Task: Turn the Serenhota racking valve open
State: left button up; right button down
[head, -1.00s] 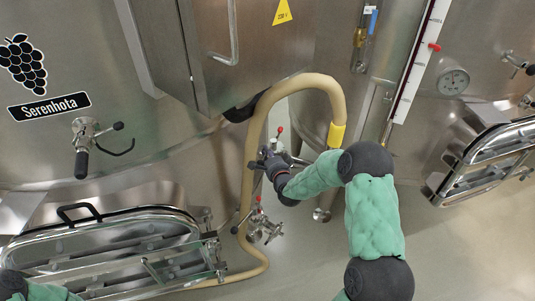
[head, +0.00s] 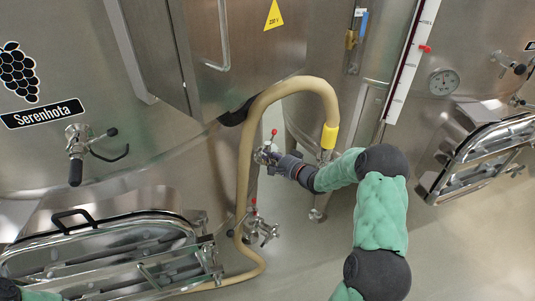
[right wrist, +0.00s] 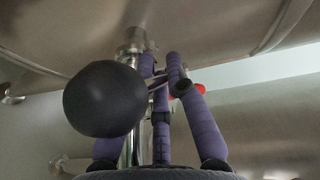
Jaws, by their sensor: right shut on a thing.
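The Serenhota vat (head: 120,150) fills the left, with its name plate (head: 42,114) and a grape picture. Low on its right side is a steel valve (head: 266,149) with a small red-tipped lever on top. My right gripper (head: 272,160) is at this valve, reaching in from the right. In the right wrist view its purple fingers (right wrist: 164,72) are closed around a thin metal valve handle. A black ball knob (right wrist: 105,98) stands left of the fingers, and a red tip shows behind them. The grip itself is partly hidden. My left gripper is out of frame.
A tan hose (head: 246,170) arches beside the valve, with a yellow band (head: 330,136). A second red-tipped valve (head: 258,232) sits lower. A hatch (head: 110,255) is at lower left, another vat (head: 460,40) at right. The floor (head: 470,260) is clear at lower right.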

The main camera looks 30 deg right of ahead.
jog(key=shift+d+y, duration=0.15)
jog(key=shift+y, duration=0.25)
jog(key=c, duration=1.2)
grip_release()
jog(key=v, duration=1.2)
jog(key=shift+r, duration=0.15)
